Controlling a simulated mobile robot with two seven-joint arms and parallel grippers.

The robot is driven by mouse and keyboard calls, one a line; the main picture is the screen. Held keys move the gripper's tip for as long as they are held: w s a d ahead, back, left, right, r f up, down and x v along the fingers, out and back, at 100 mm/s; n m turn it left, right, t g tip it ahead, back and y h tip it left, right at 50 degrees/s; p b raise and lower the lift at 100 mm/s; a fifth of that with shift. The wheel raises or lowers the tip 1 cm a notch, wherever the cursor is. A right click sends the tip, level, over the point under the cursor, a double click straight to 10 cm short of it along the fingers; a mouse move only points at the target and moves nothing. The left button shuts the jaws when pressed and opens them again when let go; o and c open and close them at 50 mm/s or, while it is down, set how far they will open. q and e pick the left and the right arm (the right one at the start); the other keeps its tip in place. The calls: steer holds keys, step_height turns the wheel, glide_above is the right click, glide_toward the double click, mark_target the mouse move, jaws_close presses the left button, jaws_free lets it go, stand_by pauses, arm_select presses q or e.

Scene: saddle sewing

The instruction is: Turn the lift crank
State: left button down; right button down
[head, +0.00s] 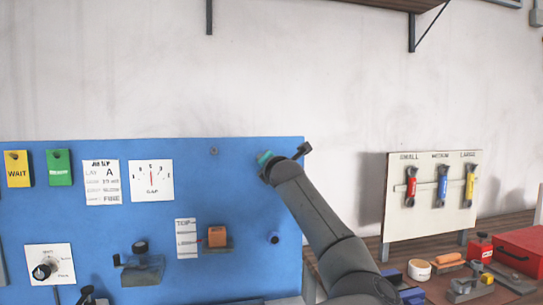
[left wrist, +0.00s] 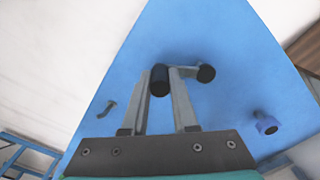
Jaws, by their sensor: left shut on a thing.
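The crank (left wrist: 188,71) is on the blue panel (left wrist: 205,35), with a short bar and dark round ends. In the head view a dark end of it (head: 304,150) shows near the panel's upper right corner, beside my wrist. My left gripper (left wrist: 164,88) is shut on the crank's dark handle (left wrist: 160,78), between its fingers. In the head view my left arm hides the fingers and most of the crank. An orange block (head: 217,236) stands beside a marked scale (head: 187,238) on the panel. My right gripper is not in view.
A blue knob (head: 273,238) and a small hook (head: 213,150) stick out of the panel near the crank. A dark fixture (head: 141,268) is lower left. On the right, a tool board (head: 432,220) and a red box (head: 522,252) stand on the bench.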

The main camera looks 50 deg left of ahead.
arm_select(q)
steer(key=shift+s+a+f+n+p, duration=0.25)
steer(key=shift+s+f+n, duration=0.25)
steer(key=shift+n, duration=0.75)
steer(key=shift+s+a+f+n+p, duration=0.1)
steer(key=shift+s+f+n+p, duration=0.35)
steer(key=shift+n, duration=0.75)
steer(key=shift+s+a+f+n+p, duration=0.2)
steer(key=shift+s+f+n, duration=0.3)
steer(key=shift+n, duration=0.75)
steer(key=shift+w+f, duration=0.15)
steer(key=c, duration=0.7)
jaws_free()
steer(key=shift+f, duration=0.1)
